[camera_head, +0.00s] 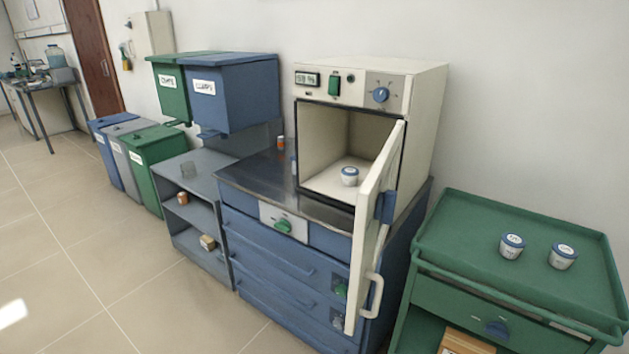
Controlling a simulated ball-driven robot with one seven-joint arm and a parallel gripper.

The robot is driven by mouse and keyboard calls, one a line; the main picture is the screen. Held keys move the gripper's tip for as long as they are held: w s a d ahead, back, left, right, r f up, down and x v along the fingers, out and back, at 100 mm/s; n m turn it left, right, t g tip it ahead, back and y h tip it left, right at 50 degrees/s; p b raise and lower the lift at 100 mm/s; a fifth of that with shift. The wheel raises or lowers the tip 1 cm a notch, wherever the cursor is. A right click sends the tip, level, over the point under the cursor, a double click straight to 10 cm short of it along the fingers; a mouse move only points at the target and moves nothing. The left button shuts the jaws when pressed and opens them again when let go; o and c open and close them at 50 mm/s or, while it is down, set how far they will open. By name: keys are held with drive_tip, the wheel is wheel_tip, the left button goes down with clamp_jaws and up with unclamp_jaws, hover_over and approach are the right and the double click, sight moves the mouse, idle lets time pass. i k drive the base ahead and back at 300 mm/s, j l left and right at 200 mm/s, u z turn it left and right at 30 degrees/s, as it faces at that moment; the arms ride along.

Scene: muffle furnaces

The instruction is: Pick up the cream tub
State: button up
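Three small pale tubs with blue rims show. One tub (349,176) stands upright inside the open furnace chamber, on its floor near the front. Two similar tubs, a left one (511,246) and a right one (562,257), stand upright and apart on the green trolley top. Their lid labels are too small to read, and I cannot tell by colour which one is the cream tub. My gripper is not in view.
The cream furnace (427,100) stands on a blue drawer cabinet (268,262). Its open door (372,230) juts forward between the chamber and the green trolley (460,222). Grey shelves (190,172) and bins (160,152) stand left. Floor (120,270) is clear at front left.

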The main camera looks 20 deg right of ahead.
sight(349, 175)
drive_tip(key=u, duration=1.05)
drive_tip(key=i+l+u, duration=0.1)
drive_tip(key=u, duration=0.9)
drive_tip(key=l+u, duration=0.1)
drive_tip(key=u, duration=0.95)
drive_tip(key=l+u, duration=0.15)
drive_tip(key=u, duration=0.9)
drive_tip(key=l+u, duration=0.1)
drive_tip(key=u, duration=0.35)
drive_tip(key=k+l+u, duration=0.1)
drive_tip(key=u, duration=0.35)
drive_tip(key=k+u, duration=0.1)
drive_tip(key=u, duration=0.4)
drive_tip(key=k+l+u, duration=0.1)
drive_tip(key=k+u, duration=0.45)
drive_tip(key=k, duration=0.15)
drive_tip(key=k+z, duration=0.25)
drive_tip(key=l+z, duration=0.1)
drive_tip(key=z, duration=0.65)
drive_tip(key=l+z, duration=0.1)
drive_tip(key=z, duration=0.85)
drive_tip(key=l+z, duration=0.15)
drive_tip(key=z, duration=0.85)
drive_tip(key=l+z, duration=0.1)
drive_tip(key=z, duration=0.85)
drive_tip(key=l+z, duration=0.1)
drive_tip(key=z, duration=0.4)
drive_tip(key=i+j, duration=0.05)
